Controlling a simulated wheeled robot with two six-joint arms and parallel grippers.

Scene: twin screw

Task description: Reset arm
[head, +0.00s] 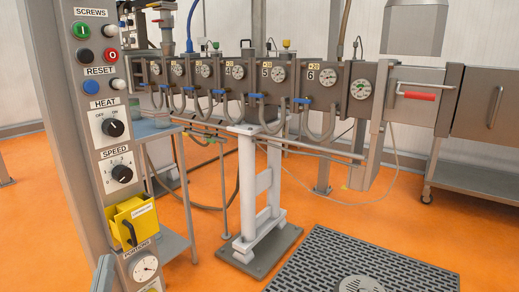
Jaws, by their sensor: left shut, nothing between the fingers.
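My left gripper (103,272) shows only as a small grey-blue part at the bottom edge, in front of the lower control column. It is shut and holds nothing that I can see; most of it is out of frame. My right gripper is not in view. The control column (70,150) stands upright at the left. Its RESET label (100,71) sits above a blue button (91,87) and a white button (118,84). My left gripper is well below these buttons and apart from them.
The column also carries a green button (83,30), a HEAT knob (113,128), a SPEED knob (122,173) and a yellow box (131,220). A long machine with several gauges (330,76) runs behind. A floor grate (400,262) lies at lower right; orange floor (440,215) is clear.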

